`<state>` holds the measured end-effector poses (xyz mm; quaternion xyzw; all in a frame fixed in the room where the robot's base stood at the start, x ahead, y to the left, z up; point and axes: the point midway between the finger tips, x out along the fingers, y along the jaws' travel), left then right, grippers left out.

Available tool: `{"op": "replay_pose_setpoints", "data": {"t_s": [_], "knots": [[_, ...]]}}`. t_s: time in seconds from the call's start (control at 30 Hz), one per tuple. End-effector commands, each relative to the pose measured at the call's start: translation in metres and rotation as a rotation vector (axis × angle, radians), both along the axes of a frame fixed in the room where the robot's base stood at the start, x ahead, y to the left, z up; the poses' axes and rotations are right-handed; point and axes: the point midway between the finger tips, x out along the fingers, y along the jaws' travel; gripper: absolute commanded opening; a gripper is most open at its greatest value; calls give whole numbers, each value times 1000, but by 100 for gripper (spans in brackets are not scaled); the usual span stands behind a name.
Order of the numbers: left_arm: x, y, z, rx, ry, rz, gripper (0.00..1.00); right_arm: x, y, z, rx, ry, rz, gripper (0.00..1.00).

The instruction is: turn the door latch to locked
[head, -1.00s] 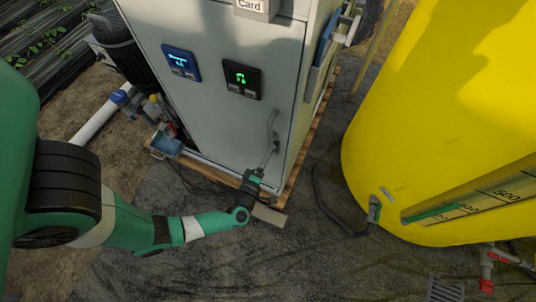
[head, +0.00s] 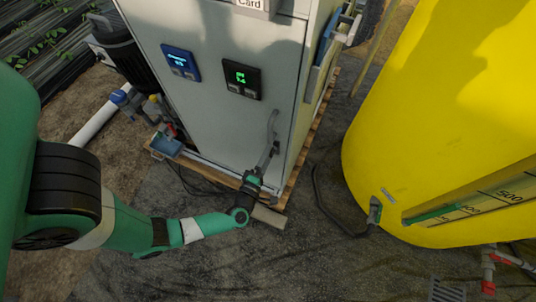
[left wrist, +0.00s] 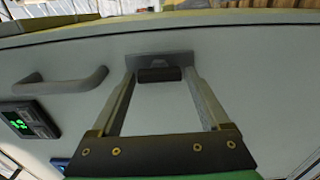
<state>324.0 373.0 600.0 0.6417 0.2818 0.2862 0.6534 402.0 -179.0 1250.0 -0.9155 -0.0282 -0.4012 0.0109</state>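The grey cabinet door (head: 215,110) carries the door latch, a dark cylindrical knob (left wrist: 158,74) on a grey plate (left wrist: 160,58) in the left wrist view. In the head view the latch (head: 276,147) sits low on the door near its right edge, partly hidden by my gripper. My left gripper (head: 270,156) reaches up to it from below. In the left wrist view its fingers (left wrist: 160,76) are open, one on each side of the knob, with gaps visible between knob and fingers. My right gripper is not in view.
A grey door handle (head: 272,123) is just above the latch; it also shows in the left wrist view (left wrist: 62,84). Two small displays are on the door. A pallet edge (head: 298,165) runs under the cabinet. A yellow tank (head: 430,110) stands to the right, with a black hose (head: 322,198) on the ground between.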

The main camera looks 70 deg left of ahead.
Motion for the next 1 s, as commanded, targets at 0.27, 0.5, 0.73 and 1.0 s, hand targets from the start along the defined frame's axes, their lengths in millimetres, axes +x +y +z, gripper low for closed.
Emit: {"op": "replay_pose_setpoints", "data": {"t_s": [0.27,0.5,0.73,1.0], "knots": [[0,0,0,2,1,0,95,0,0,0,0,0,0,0],[-8,-10,1,1,4,-4,95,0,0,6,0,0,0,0],[-35,-43,3,2,3,-11,95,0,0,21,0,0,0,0],[-64,-73,1,1,1,-10,95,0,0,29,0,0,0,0]]}}
